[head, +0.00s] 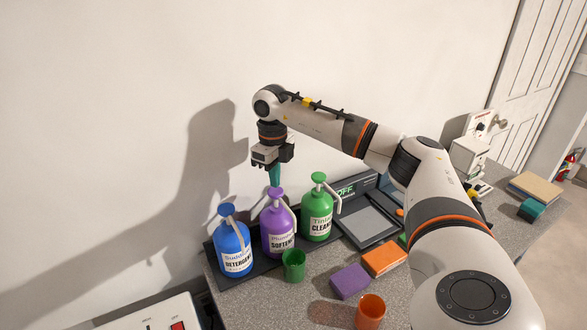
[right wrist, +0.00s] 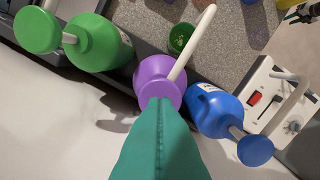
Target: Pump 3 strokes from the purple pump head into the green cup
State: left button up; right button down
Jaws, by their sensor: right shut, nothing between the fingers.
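The purple softener bottle (head: 279,235) stands upright on a dark tray between two other pump bottles. Its purple pump head (head: 274,192) has a pale spout angled toward the front. The green cup (head: 293,265) stands on the counter just in front of the purple bottle; it also shows in the right wrist view (right wrist: 181,38). My right gripper (head: 275,182) is shut and empty, pointing down directly over the purple pump head. Its teal fingers hide the top of the pump in the right wrist view, so I cannot tell whether they touch it. My left gripper is out of view.
A blue detergent bottle (head: 234,248) and a green cleaner bottle (head: 317,215) flank the purple one closely. A purple block (head: 350,281), an orange block (head: 384,258) and an orange cup (head: 370,312) lie to the front right. A flat grey device (head: 367,224) stands right of the bottles.

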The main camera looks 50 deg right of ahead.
aim_at(276, 191)
jog(key=shift+f, duration=0.15)
jog(key=shift+f+b, duration=1.1)
jog(key=shift+f, duration=0.75)
jog(key=shift+r, duration=0.1)
jog(key=shift+r+p, duration=1.65)
jog(key=shift+r, duration=0.25)
jog(key=shift+f, duration=0.15)
